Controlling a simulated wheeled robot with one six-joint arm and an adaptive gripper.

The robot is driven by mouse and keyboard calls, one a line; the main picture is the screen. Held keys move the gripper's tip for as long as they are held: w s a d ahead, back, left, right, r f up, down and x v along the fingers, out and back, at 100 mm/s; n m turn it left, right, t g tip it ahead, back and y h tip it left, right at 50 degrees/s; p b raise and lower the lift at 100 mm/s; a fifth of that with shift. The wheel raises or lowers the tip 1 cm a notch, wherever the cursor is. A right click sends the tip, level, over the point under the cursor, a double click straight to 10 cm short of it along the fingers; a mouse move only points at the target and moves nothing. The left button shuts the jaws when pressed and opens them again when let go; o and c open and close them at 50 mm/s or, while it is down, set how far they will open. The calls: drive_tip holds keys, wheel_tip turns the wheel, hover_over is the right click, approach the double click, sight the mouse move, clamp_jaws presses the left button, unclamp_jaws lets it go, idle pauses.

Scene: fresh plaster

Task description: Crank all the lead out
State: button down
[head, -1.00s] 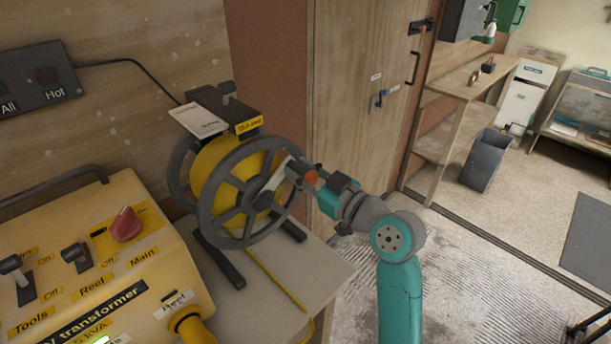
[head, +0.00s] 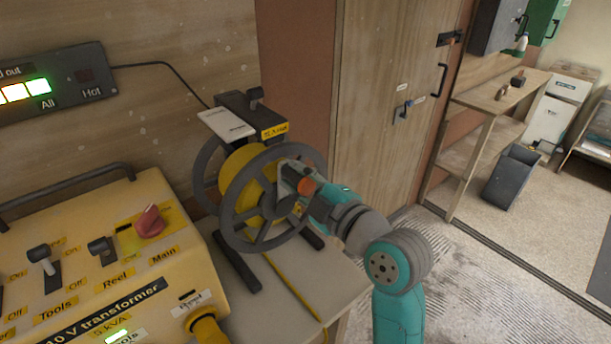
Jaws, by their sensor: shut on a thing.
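The cable reel (head: 234,225) stands on the bench, with dark grey spoked flanges and a yellow drum between them. My gripper (head: 303,186) is shut on the reel's crank (head: 287,172) at the upper right of the near flange; an orange part shows at the fingers. The fingertips are partly hidden. The yellow lead (head: 290,278) runs from under the reel across the bench top towards its front edge. The "Hot" lamp is dark.
The yellow transformer (head: 150,262) with switches and a red knob fills the lower left. A yellow plug (head: 205,328) sits in its "Reel" socket. Ridged floor is open at the right.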

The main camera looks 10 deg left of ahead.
drive_tip(key=shift+s+a, duration=0.35)
drive_tip(key=shift+s, duration=0.1)
drive_tip(key=shift+f, duration=0.1)
drive_tip(key=c, duration=0.9)
unclamp_jaws()
drive_tip(key=shift+s+d, duration=0.1)
drive_tip(key=v, duration=1.1)
drive_tip(key=shift+s+d, duration=0.3)
